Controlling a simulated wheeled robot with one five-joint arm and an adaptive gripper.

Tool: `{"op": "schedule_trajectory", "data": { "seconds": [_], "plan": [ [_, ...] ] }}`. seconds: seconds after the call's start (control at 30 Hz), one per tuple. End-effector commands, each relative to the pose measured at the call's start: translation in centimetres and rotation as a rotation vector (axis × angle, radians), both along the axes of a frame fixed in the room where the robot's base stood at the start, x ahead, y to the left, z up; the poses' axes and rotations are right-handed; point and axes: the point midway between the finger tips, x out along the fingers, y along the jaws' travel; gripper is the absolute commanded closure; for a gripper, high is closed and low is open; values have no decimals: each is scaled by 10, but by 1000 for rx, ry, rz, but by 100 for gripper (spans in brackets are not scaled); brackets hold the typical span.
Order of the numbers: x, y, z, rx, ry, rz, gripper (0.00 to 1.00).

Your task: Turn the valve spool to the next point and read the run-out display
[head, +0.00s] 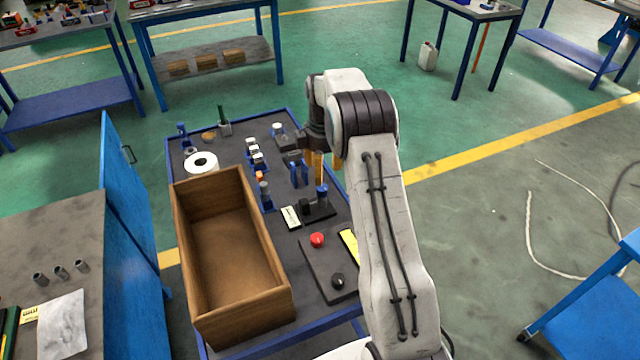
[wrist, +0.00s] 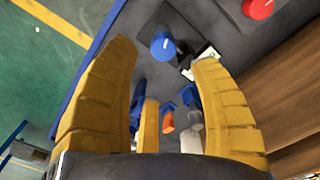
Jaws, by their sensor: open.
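My gripper (head: 318,168) is over the right side of the bench cart in the head view. Its yellow fingers are spread in the wrist view (wrist: 165,58), with nothing held between them. A blue knob with a white mark (wrist: 163,45) stands on a dark base beyond the fingertips; it shows in the head view too (head: 321,193). A small pale plate, perhaps the display (head: 290,217), lies beside the base; no reading is legible. Blue stands (head: 298,172) are near the fingers. I cannot make out which part is the valve spool.
An open wooden box (head: 232,250) fills the cart's left front. A red button (head: 317,239) and a black knob (head: 338,281) sit on a dark panel at front right. A white roll (head: 201,162) stands behind the box. Green floor is open beyond the cart.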

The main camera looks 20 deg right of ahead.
Motion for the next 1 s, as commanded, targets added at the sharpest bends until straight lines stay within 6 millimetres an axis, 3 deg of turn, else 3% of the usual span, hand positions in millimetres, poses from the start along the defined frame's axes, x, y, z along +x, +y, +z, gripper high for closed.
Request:
{"op": "schedule_trajectory", "data": {
  "seconds": [0.2,0.37,1.0],
  "plan": [
    [-4,1,0,2,14,198,43],
    [-4,1,-4,2,16,256,43],
    [-4,1,-69,2,15,262,43]
  ]
}}
